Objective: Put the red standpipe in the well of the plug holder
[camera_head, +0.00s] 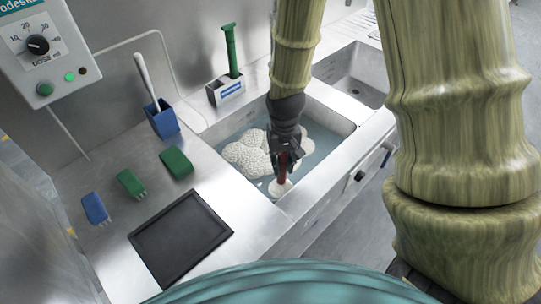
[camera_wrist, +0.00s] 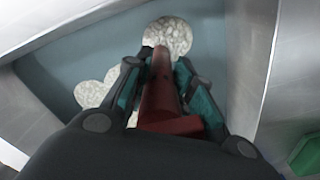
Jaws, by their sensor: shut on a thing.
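The red standpipe (camera_head: 283,172) is held upright between the fingers of my gripper (camera_head: 284,155), over the near end of the water-filled basin. In the wrist view the standpipe (camera_wrist: 160,95) runs away from my gripper (camera_wrist: 155,85), and its far end meets a patch of pale foam (camera_wrist: 168,36). The foam hides whether its lower end touches the basin floor. I cannot make out a free well there.
The basin (camera_head: 325,122) holds water and several clumps of foam (camera_head: 248,153). A second basin (camera_head: 355,72) is beyond it. On the left counter are a blue holder with a white-handled brush (camera_head: 163,120), green brushes (camera_head: 176,162), a blue brush (camera_head: 96,208) and a dark tray (camera_head: 180,238).

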